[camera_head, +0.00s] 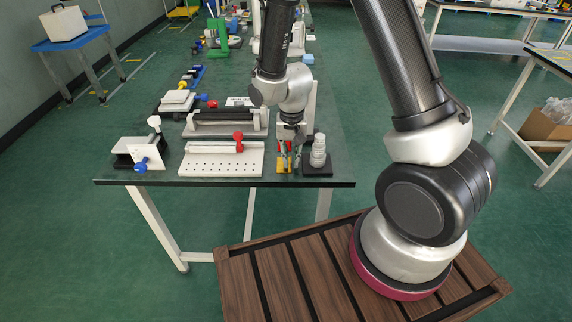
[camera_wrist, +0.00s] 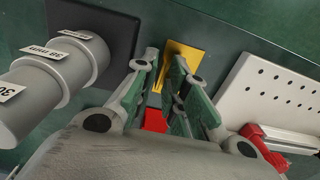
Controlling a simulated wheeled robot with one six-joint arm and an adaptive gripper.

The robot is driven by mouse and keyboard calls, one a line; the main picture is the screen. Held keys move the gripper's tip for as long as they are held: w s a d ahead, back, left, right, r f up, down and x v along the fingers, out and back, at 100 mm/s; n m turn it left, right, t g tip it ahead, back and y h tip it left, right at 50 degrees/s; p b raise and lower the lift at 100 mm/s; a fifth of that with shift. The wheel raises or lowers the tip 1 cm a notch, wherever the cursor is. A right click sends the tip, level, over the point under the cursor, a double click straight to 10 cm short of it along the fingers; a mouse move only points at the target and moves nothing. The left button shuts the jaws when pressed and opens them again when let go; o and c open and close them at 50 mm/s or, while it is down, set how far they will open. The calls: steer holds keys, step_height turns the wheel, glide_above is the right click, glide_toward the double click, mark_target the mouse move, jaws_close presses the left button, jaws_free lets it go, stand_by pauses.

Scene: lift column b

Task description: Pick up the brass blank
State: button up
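A yellow, brass-coloured flat piece (camera_head: 284,166) is at the table's front edge, below my gripper (camera_head: 288,146). It also shows in the wrist view (camera_wrist: 183,58), beyond and between the fingertips. I cannot tell for sure whether it is the brass blank or a plate under it. My gripper (camera_wrist: 165,58) is open, with a gap between its green-and-grey fingers. A small red part (camera_wrist: 155,120) shows between the fingers, nearer the palm. The fingers hide part of the yellow piece, and I cannot tell whether they touch it.
A grey stepped cylinder (camera_head: 318,152) with size labels stands on a black base close beside my gripper; it also shows in the wrist view (camera_wrist: 60,75). A white perforated plate (camera_head: 221,160) with a red knob (camera_head: 238,137) lies on the other side. The table (camera_head: 335,175) is crowded behind.

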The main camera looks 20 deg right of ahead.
steer(key=shift+f, duration=0.4)
jaws_close()
steer(key=shift+r, duration=0.15)
